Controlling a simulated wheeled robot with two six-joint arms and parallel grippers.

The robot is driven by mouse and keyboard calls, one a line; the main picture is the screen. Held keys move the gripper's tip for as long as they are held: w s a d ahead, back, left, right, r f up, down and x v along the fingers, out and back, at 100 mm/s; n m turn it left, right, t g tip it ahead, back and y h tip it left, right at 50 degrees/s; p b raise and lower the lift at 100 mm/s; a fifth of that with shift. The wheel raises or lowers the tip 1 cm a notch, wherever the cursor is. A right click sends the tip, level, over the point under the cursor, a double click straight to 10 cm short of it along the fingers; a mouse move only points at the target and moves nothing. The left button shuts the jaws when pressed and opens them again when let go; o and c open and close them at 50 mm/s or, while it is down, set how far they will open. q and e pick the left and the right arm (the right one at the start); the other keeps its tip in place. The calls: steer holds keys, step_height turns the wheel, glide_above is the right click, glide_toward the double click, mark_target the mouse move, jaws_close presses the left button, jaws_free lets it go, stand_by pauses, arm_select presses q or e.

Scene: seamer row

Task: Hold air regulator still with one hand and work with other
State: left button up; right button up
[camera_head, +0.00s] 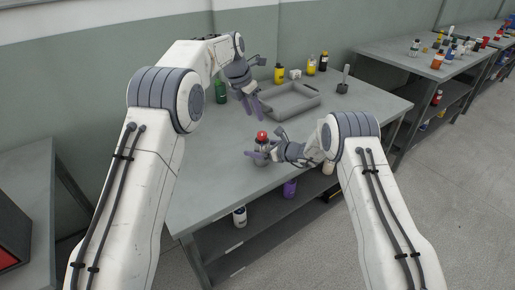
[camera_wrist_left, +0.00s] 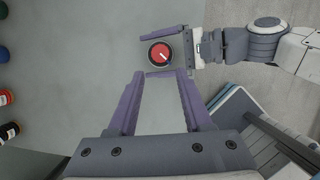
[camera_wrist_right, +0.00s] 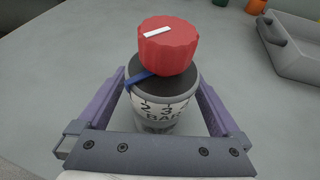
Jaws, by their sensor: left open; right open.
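The air regulator (camera_head: 262,152) stands upright on the table near its front edge. In the right wrist view it has a red ribbed knob (camera_wrist_right: 168,46) with a white mark and a pale body (camera_wrist_right: 165,112) with a numbered scale reading BAR. A blue piece sits under the knob. My right gripper (camera_head: 262,157) is open, with its purple fingers on both sides of the body; I cannot tell whether they touch it. My left gripper (camera_head: 251,103) is open and empty above the table, behind the regulator. The left wrist view shows the red knob (camera_wrist_left: 160,53) from above, beyond the left fingertips.
A grey tray (camera_head: 309,100) lies behind the regulator. A green bottle (camera_head: 221,91), yellow containers and a dark bottle (camera_head: 323,62) stand along the back. Several containers are on the shelf below. Another loaded bench (camera_head: 400,53) stands at the right. Table around the regulator is clear.

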steer(key=shift+w+a+f, duration=0.15)
steer(key=shift+w+a, duration=0.1)
steer(key=shift+a, duration=0.1)
